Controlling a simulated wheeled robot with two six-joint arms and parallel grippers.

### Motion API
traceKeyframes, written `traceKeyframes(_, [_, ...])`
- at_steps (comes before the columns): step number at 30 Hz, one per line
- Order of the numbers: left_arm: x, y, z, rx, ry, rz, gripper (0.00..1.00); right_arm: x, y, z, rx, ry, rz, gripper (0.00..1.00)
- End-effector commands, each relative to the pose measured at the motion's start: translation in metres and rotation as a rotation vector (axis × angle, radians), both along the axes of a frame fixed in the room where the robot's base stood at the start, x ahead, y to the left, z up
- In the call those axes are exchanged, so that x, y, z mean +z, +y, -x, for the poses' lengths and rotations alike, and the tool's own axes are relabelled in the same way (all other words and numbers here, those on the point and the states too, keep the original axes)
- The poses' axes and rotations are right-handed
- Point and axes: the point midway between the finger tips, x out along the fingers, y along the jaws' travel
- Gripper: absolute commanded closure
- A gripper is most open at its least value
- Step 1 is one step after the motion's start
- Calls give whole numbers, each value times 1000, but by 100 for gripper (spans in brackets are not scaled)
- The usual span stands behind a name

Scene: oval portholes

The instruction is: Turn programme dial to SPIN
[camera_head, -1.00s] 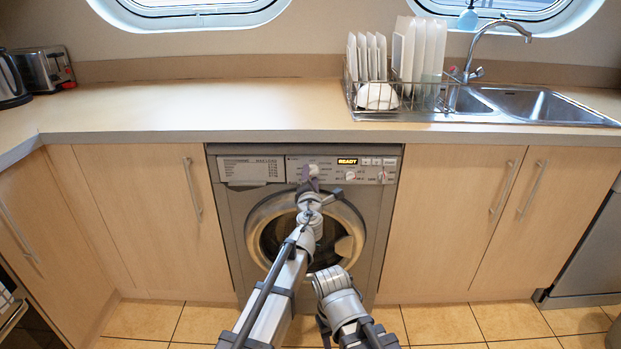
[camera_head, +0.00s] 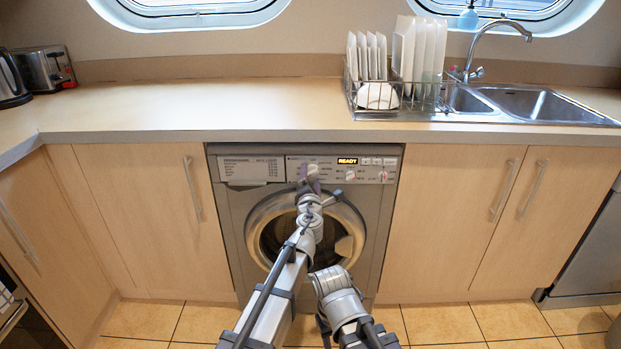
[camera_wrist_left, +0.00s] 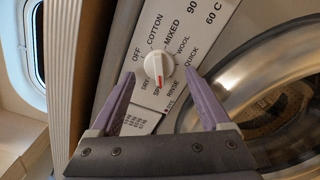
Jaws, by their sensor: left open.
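The programme dial (camera_head: 312,170) is a white round knob on the washing machine's control panel. In the left wrist view the dial (camera_wrist_left: 158,65) has a red pointer aimed down the picture, around the SPIN and RINSE labels; I cannot tell exactly which. OFF, COTTON, MIXED, WOOL and QUICK are printed around it. My left gripper (camera_head: 309,184) is open in front of the panel. In the left wrist view its purple fingers (camera_wrist_left: 159,75) stand either side of the dial, with gaps showing. My right gripper is not visible; only part of that arm shows.
The washing machine (camera_head: 231,205) has a round door (camera_head: 256,243) below the panel and a lit READY display (camera_head: 347,161). Smaller knobs (camera_head: 350,175) sit right of the dial. The worktop (camera_head: 200,110) overhangs above, with a dish rack (camera_head: 355,105) on it.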

Motion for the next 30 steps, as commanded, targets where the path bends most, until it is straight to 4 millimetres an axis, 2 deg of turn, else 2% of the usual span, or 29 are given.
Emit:
traceKeyframes(12, [0, 1, 65, -1, 0, 0, 20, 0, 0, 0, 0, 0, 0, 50])
traceKeyframes(24, [-1, 2, 70, 6, 2, 13, 20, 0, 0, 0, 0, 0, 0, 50])
traceKeyframes(26, [-2, 10, 70, 26, 8, 67, 20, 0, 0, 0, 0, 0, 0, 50])
traceKeyframes(29, [-10, 38, 74, 110, 29, 280, 20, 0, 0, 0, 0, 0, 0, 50])
traceKeyframes(30, [-15, 54, 76, 162, 37, 408, 20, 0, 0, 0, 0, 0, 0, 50])
